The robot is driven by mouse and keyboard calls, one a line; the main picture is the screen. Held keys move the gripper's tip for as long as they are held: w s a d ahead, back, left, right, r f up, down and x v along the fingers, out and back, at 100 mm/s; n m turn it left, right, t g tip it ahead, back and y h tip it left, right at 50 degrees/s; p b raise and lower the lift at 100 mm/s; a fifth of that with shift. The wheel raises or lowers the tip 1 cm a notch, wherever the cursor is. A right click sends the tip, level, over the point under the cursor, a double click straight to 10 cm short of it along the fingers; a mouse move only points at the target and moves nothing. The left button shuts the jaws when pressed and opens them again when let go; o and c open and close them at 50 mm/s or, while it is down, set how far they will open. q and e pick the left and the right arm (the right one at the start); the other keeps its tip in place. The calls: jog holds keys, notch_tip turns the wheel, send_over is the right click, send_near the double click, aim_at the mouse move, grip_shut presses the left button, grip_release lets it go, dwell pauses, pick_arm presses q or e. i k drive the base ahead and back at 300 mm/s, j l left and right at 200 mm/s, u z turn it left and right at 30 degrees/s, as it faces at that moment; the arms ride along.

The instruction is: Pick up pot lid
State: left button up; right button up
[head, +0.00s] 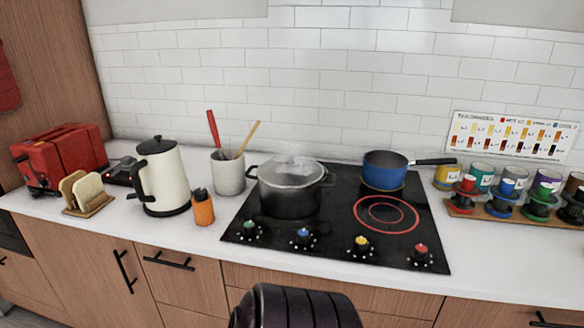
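A glass pot lid (290,169) sits on top of a black two-handled pot (290,198), which stands at the back left of the black cooktop (330,248). The lid looks clear and greyish, with a lighter rim. Its knob is hard to make out. Neither of my grippers shows in the head view. A dark ribbed part at the bottom centre seems to be mine, but no fingers are visible on it.
A blue pan (384,172) stands on the cooktop's back right, its handle pointing right. A cream kettle (160,178), orange bottle (203,210) and utensil crock (228,174) stand left of the cooktop. Counter between bottle and cooktop is narrow.

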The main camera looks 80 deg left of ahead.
aim_at(265, 173)
jog(key=u, duration=2.75)
